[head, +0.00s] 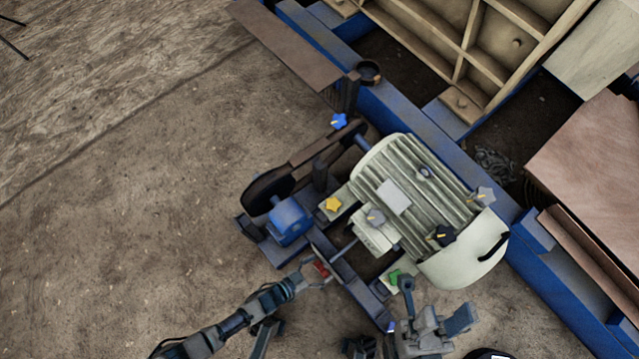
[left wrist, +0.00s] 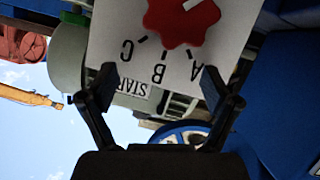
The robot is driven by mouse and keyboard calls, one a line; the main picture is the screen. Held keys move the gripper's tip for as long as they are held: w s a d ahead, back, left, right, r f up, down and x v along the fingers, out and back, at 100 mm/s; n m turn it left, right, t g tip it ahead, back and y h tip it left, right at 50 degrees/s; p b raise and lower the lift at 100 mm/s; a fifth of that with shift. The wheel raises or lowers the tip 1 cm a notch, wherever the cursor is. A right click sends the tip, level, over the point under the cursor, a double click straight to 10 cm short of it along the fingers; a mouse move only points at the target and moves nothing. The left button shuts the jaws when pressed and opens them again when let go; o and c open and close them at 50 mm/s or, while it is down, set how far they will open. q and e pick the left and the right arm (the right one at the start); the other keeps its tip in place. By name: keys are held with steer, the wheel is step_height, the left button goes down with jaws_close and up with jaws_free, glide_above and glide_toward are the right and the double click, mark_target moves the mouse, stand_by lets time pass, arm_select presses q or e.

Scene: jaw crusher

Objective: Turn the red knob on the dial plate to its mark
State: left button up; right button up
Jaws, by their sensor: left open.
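The red knob (left wrist: 182,22) sits on a white dial plate (left wrist: 112,25) at the top of the left wrist view, its upper part cut off. A white line on the knob points up and right. Black letters A, B and C with short ticks appear upside down around it. In the head view the red knob (head: 321,268) is small, beside the motor. My left gripper (left wrist: 158,88) is open, its fingers apart, with the knob beyond them and nothing held. It also shows in the head view (head: 308,274). My right gripper (head: 434,300) seems open and empty at the lower right.
A ribbed motor (head: 420,195) carries several coloured knobs, including yellow (head: 333,204), black (head: 442,236) and green (head: 394,277) ones nearby. A blue frame beam (head: 440,140) runs behind it. The dirt ground at left is clear.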

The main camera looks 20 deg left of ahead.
mark_target(320, 270)
arm_select(q)
steer(key=shift+r, duration=1.7)
